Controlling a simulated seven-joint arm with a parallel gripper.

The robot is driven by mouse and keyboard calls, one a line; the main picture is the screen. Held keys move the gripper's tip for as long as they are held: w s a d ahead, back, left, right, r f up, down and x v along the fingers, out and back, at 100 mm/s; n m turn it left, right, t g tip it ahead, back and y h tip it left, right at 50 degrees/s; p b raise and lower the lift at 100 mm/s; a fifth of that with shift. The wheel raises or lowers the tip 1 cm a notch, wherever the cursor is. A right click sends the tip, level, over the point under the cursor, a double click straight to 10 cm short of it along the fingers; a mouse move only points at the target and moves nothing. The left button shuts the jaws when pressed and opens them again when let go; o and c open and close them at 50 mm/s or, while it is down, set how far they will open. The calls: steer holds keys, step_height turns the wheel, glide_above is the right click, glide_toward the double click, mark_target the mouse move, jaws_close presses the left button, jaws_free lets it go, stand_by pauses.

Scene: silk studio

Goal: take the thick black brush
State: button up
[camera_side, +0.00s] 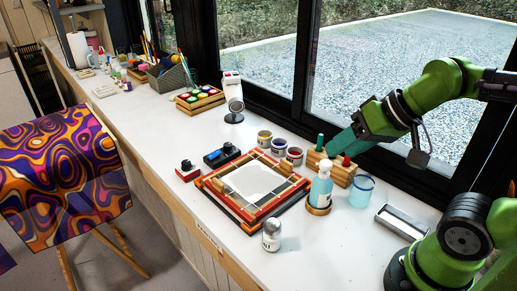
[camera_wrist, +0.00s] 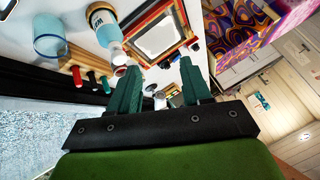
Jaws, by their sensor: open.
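A wooden rack (camera_side: 340,172) stands near the window with short upright handles in it. A green handle (camera_side: 320,141) and a red one (camera_side: 346,160) show in the side view. The wrist view shows a red handle (camera_wrist: 76,76), a dark one (camera_wrist: 91,76) that looks like the black brush, and a green one (camera_wrist: 106,82) in a row. In the side view I cannot make out the black one. My gripper (camera_side: 332,149) hangs just above the rack, tilted. In the wrist view its two teal fingers (camera_wrist: 160,66) stand apart with nothing held between them; the handles lie left of them.
A blue bottle (camera_side: 321,187) and a blue glass (camera_side: 361,191) stand close in front of the rack. A metal tray (camera_side: 402,222) lies to the right. Paint jars (camera_side: 279,147) and a framed screen (camera_side: 215,190) lie to the left.

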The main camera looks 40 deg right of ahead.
steer(key=w+d+n+g+h, duration=0.1)
steer(key=w+d+g, duration=0.3)
steer(key=w+d, duration=0.45)
steer(key=w+d+g+h, duration=0.1)
steer(key=w+d+g, duration=0.3)
steer(key=d, duration=0.7)
steer(key=shift+t, duration=0.4)
steer(key=f, duration=0.7)
steer(key=w+f, duration=0.1)
steer(key=f, duration=0.3)
steer(key=shift+w+f, duration=0.1)
steer(key=shift+f, duration=0.05)
steer(key=shift+w+d+f, duration=0.1)
steer(key=shift+d+f, duration=0.1)
steer(key=shift+f, duration=1.3)
steer(key=shift+d+f, duration=0.15)
steer(key=shift+f, duration=1.3)
steer(key=shift+c, duration=0.4)
jaws_close()
steer(key=shift+r, duration=5.1)
